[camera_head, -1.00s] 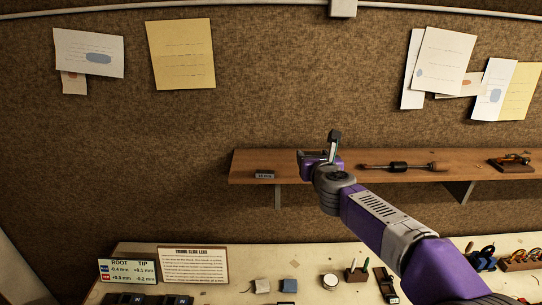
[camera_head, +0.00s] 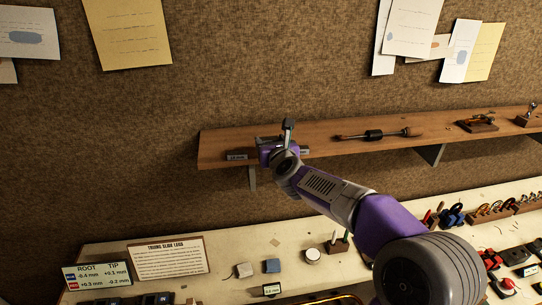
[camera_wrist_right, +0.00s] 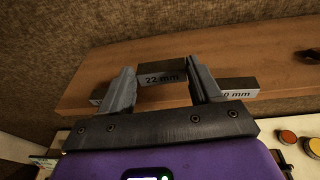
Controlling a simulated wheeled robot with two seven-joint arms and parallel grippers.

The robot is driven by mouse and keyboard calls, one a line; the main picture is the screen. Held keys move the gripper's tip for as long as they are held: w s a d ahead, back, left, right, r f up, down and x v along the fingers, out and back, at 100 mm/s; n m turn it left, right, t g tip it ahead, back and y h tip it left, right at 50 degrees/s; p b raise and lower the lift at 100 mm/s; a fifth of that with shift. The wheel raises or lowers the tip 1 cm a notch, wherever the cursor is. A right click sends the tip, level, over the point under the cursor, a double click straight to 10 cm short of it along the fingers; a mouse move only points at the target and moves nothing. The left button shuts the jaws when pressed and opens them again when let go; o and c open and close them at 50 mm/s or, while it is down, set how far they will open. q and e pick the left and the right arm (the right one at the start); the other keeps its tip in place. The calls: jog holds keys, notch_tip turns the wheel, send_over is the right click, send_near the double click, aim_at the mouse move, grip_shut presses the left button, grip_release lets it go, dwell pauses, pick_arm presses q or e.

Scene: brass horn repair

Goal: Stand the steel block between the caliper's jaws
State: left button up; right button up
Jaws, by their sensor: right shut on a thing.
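My right gripper (camera_head: 275,142) is at the shelf, its two fingers on either side of a steel block marked 22 mm. In the right wrist view the gripper (camera_wrist_right: 162,73) is shut on this steel block (camera_wrist_right: 162,78), label facing the camera. In the head view I cannot make out the held block behind the gripper. Two similar blocks flank it on the shelf: one at left (camera_head: 237,156) and one at right (camera_wrist_right: 238,88) with its label partly hidden by a finger. I cannot make out the caliper's jaws. My left gripper is not in view.

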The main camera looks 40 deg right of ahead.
notch_tip(320, 180, down, 3)
jog(key=shift+f+b, duration=0.15)
jog(key=shift+b, duration=0.4)
jog(key=shift+f+b, duration=0.15)
jog(key=shift+b, duration=0.15)
jog(key=o, duration=1.2)
